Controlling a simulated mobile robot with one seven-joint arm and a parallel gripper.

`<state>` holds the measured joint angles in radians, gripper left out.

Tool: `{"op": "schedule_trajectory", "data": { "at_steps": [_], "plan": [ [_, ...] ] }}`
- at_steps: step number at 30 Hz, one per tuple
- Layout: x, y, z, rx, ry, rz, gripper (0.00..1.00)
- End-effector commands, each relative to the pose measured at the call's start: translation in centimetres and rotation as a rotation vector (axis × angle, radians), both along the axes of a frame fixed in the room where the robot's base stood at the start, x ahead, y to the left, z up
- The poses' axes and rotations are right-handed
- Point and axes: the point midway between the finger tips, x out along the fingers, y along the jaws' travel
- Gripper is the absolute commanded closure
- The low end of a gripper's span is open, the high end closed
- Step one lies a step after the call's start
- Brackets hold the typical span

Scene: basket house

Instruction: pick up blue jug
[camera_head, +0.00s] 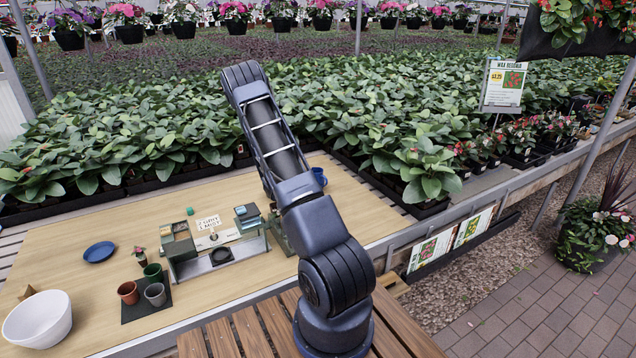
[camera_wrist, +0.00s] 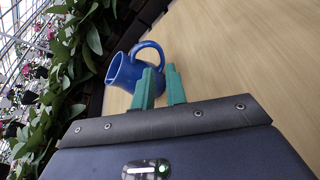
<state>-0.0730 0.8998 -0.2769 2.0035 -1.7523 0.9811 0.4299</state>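The blue jug (camera_head: 319,176) stands on the wooden table, partly hidden behind my arm in the head view. In the wrist view the blue jug (camera_wrist: 122,72) appears tilted, because the picture is turned, with its mouth to the left and its looped handle toward the upper right. My gripper (camera_wrist: 160,72) has two green fingers with a gap between them and nothing seen in it. The left finger overlaps the jug's side near the lower end of the handle. I cannot tell whether it touches. In the head view my gripper is mostly hidden by the arm.
Leafy plants (camera_head: 420,165) border the table's back edge. Bare wood lies right of the jug in the wrist view.

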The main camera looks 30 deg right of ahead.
Motion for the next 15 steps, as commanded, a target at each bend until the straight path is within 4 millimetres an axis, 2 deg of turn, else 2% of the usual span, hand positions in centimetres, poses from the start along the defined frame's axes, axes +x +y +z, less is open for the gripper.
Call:
{"op": "schedule_trajectory", "data": {
  "at_steps": [10,15],
  "plan": [
    [0.8,-4.0,-1.4,0.000,0.000,-0.003,0.86],
    [1.1,-5.1,-1.8,0.001,-0.001,-0.001,0.86]
  ]
}}
